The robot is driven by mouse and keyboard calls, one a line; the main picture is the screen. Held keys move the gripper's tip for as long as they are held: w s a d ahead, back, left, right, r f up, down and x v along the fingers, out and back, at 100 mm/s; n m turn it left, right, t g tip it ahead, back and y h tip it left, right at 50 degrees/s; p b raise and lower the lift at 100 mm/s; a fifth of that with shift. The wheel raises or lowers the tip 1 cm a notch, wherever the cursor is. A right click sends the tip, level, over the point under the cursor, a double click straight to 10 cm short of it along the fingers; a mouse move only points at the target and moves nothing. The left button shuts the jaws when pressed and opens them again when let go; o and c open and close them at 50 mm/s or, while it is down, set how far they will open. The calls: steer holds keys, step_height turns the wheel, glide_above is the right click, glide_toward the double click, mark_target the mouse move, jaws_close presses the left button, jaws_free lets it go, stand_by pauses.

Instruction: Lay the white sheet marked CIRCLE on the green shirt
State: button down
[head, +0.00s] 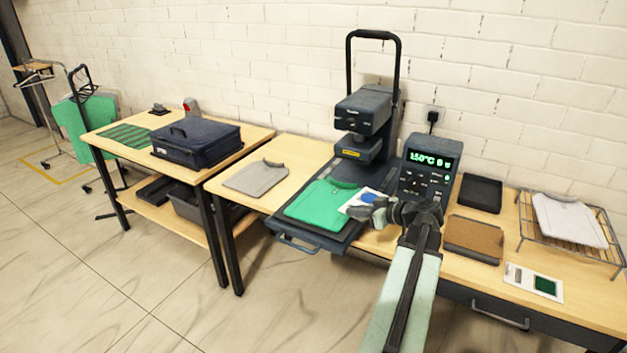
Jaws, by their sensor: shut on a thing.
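The green shirt (322,203) lies flat on the pulled-out lower plate of the heat press. My gripper (372,212) is at the right edge of the shirt, shut on a white sheet (354,203) with a blue round mark. The sheet overlaps the shirt's right edge in the picture. I cannot tell whether it touches the shirt. My gripper hides part of the sheet, and no word on it is readable.
The heat press (363,125) stands behind the shirt, its control box (428,165) to the right. A grey shirt (257,177) lies left. On the right are a brown pad (472,238), a black tray (480,192), a card with a green square (534,283) and a white shirt (569,221) on a wire rack.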

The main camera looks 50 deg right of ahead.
step_height(320, 180, up, 5)
steer(key=n+y+p, duration=0.2)
steer(key=p, duration=0.1)
glide_above(315, 221)
step_height(315, 221, down, 9)
steer(key=b, duration=0.8)
steer(key=shift+a+b, duration=0.1)
steer(key=shift+b, duration=0.25)
steer(key=shift+r, duration=0.1)
steer(key=c, duration=1.5)
jaws_free()
